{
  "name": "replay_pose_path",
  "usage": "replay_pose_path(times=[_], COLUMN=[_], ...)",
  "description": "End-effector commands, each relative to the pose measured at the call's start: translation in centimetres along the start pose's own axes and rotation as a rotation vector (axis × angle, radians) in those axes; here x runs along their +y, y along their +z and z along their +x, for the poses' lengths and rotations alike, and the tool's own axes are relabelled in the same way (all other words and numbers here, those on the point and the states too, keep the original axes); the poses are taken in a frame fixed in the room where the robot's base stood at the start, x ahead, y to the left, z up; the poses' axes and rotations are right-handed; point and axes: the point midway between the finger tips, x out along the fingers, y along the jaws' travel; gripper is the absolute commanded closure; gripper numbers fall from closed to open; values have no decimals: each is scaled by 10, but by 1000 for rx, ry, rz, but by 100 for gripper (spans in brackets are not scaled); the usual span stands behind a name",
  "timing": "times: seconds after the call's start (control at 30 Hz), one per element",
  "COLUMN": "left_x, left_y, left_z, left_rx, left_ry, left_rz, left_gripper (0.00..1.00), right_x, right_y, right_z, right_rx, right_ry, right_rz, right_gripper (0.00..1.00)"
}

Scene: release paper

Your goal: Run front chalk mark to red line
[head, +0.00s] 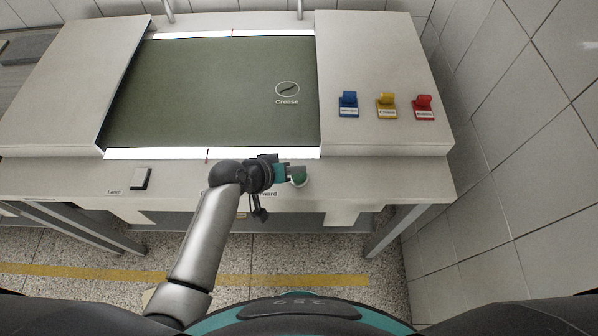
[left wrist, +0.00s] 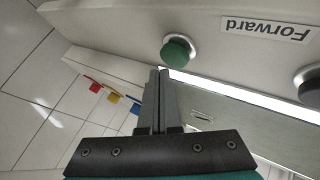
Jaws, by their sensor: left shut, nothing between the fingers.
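A green button (head: 299,181) sits on the table's front face; in the left wrist view the green button (left wrist: 178,50) is clear, beside a "Forward" label (left wrist: 266,27). My left gripper (head: 298,172) is shut and empty, its tips right by the button; I cannot tell whether they touch. The left wrist view shows the closed fingers (left wrist: 159,72) just below the button. A short red line (head: 207,156) crosses the lit front strip (head: 260,153); another red line (head: 232,32) crosses the back strip. The green sheet (head: 200,85) bears a white oval labelled "Crease" (head: 287,90). I see no separate chalk mark.
Blue (head: 348,104), yellow (head: 386,105) and red (head: 424,107) levers stand on the right panel. A lamp switch (head: 141,179) is at the front left. A dark button (left wrist: 312,88) shows at the left wrist view's right edge. A tiled wall (head: 510,130) stands at right.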

Motion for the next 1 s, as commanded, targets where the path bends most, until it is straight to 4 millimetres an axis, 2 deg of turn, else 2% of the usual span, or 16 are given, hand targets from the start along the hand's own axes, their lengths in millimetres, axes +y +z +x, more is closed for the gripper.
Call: replay_pose_path(times=[0.73,1.0], left_x=[0,-4], left_y=[0,5], left_z=[0,6], left_rx=[0,-1], left_ry=[0,0], left_rz=[0,0], left_gripper=[100,100], right_x=[0,0], right_y=[0,0], right_z=[0,4], right_rx=[0,0], right_ry=[0,0], right_rz=[0,0], right_gripper=[100,100])
